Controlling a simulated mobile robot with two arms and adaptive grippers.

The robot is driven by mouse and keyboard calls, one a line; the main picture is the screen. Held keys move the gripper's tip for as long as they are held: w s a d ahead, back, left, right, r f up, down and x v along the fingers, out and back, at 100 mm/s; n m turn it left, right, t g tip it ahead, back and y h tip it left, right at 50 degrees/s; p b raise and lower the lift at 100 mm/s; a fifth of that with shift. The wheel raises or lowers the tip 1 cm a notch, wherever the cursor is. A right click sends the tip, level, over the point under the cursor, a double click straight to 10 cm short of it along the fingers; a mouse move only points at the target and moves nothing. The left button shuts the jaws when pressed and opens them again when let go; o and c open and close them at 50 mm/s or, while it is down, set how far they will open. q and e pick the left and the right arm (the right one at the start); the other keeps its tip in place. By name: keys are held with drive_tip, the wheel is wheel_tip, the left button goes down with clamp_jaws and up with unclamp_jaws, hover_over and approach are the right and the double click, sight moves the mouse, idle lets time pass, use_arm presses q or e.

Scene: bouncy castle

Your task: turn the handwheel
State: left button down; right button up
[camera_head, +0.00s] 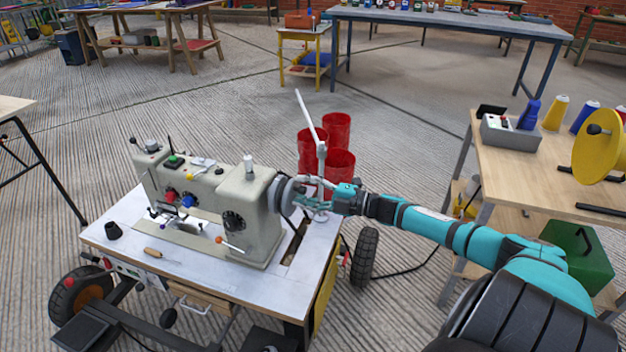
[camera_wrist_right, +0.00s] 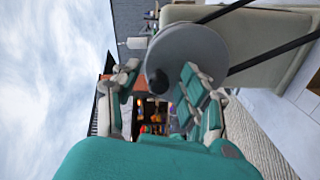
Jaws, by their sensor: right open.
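A grey-beige sewing machine (camera_head: 215,205) stands on a white wheeled table. Its grey handwheel (camera_head: 279,194) is on the machine's right end, and it also shows as a grey disc (camera_wrist_right: 190,52) in the right wrist view. A dark knob (camera_wrist_right: 157,82) sits at the disc's edge. My right gripper (camera_head: 312,196) is just right of the handwheel. In the wrist view its two fingers (camera_wrist_right: 160,94) are spread either side of the knob; contact cannot be told. My left gripper is not in view.
The machine table's white top (camera_head: 130,242) carries a small black cone (camera_head: 113,231) and a screwdriver. Red bins (camera_head: 337,129) stand on the floor behind. A wooden workbench (camera_head: 535,167) with spools is at the right. The floor left of the machine is mostly clear.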

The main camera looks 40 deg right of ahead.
drive_tip(key=v, duration=1.2)
drive_tip(key=shift+w+f, duration=0.1)
